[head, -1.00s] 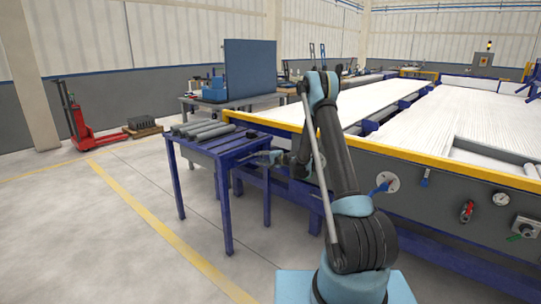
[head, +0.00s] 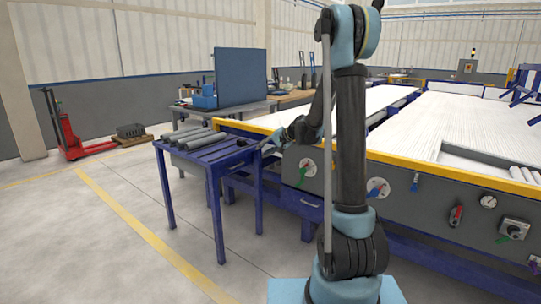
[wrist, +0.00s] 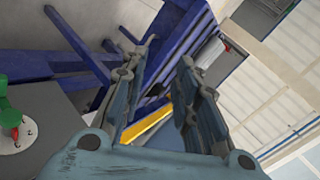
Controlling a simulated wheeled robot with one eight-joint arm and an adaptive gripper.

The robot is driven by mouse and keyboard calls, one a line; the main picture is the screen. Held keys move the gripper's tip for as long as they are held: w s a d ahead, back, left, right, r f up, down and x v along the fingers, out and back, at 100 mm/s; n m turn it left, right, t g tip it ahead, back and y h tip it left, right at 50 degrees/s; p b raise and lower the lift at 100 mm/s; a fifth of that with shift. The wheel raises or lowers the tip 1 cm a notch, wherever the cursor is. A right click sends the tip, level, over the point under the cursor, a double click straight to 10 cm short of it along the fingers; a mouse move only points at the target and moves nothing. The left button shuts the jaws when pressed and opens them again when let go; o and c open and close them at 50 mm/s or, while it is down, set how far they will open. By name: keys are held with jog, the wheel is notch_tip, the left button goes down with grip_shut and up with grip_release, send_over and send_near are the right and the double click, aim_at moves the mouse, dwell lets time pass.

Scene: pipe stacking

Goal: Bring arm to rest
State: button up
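My arm stands upright in the head view, with its forearm folded down toward the blue table. My gripper (head: 264,147) is small there and points left, beside the table's right end. In the wrist view my gripper (wrist: 157,72) is open, its two fingers apart with nothing between them. Several grey pipes (head: 192,138) lie side by side on the left part of the blue table (head: 226,157). Blue table beams (wrist: 85,40) show beyond the fingers in the wrist view.
A large machine with a white bed (head: 425,125), yellow edge and front knobs stands close on the right. A workbench with a blue panel (head: 241,75) is behind the table. A red pallet jack (head: 68,135) stands far left. The floor (head: 80,245) at front left is clear.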

jog(key=s+d+r+n+g+h, duration=0.1)
jog(key=s+d, duration=0.1)
jog(key=s, duration=0.4)
jog(key=s+d+r+h, duration=0.1)
jog(key=s+d+r, duration=0.15)
jog(key=s, duration=0.25)
jog(key=s+d+f+g+h, duration=0.1)
jog(key=s+d, duration=0.4)
jog(key=s, duration=0.7)
jog(key=s+d+f+n+g+h, duration=0.1)
jog(key=s+d+f+h, duration=0.2)
jog(key=s, duration=0.9)
jog(key=s+d+f+n+g+h, duration=0.1)
jog(key=s+d+f+h, duration=0.1)
jog(key=s+d+f, duration=0.4)
jog(key=s+d, duration=0.3)
jog(key=s, duration=0.4)
jog(key=shift+f+h, duration=0.15)
jog(key=shift+h, duration=0.25)
jog(key=shift+w+f, duration=0.2)
jog(key=shift+w, duration=0.2)
jog(key=shift+d, duration=0.1)
